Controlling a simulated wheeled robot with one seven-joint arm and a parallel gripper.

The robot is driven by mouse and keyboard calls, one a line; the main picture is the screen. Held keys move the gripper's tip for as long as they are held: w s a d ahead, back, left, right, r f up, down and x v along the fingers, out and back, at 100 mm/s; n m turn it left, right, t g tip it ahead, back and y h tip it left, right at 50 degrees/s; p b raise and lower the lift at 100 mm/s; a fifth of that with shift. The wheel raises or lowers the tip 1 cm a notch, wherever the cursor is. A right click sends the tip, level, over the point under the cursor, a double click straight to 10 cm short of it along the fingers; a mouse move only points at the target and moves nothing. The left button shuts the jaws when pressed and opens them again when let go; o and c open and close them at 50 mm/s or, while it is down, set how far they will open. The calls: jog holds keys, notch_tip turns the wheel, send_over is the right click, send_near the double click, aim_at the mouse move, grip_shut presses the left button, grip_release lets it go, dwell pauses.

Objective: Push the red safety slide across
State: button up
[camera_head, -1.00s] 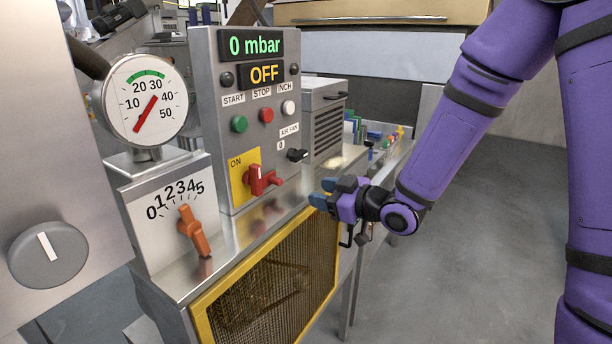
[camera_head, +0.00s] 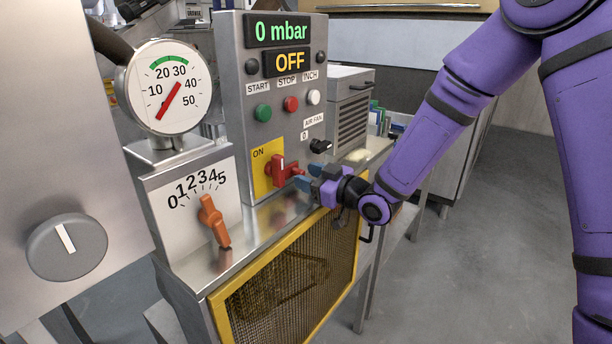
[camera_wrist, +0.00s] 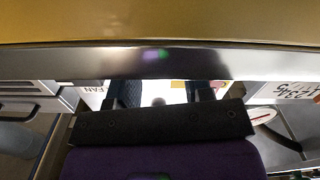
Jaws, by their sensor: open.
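The red slide (camera_head: 281,172) is on the yellow plate (camera_head: 259,160) marked ON, low on the grey control panel. Its red end sticks out to the right. My gripper (camera_head: 306,179) is open, with its blue fingertips just right of that end; I cannot tell whether they touch it. In the wrist view, the dark fingers (camera_wrist: 161,94) stand apart with a bright gap between them. The red slide cannot be made out there.
The AIR FAN knob (camera_head: 320,146) sits just above my gripper. An orange lever (camera_head: 213,220) stands on the scale plate to the left. A yellow-framed mesh guard (camera_head: 290,285) lies below. The display (camera_head: 282,65) reads OFF. Open floor is at the right.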

jog(key=shift+w+a, duration=0.4)
jog(key=shift+a, duration=0.1)
grip_shut()
jog(key=shift+s+a, duration=0.85)
jog(key=shift+s, duration=0.25)
jog(key=shift+c, duration=0.3)
grip_release()
jog(key=shift+s, duration=0.1)
jog(key=shift+o, duration=0.3)
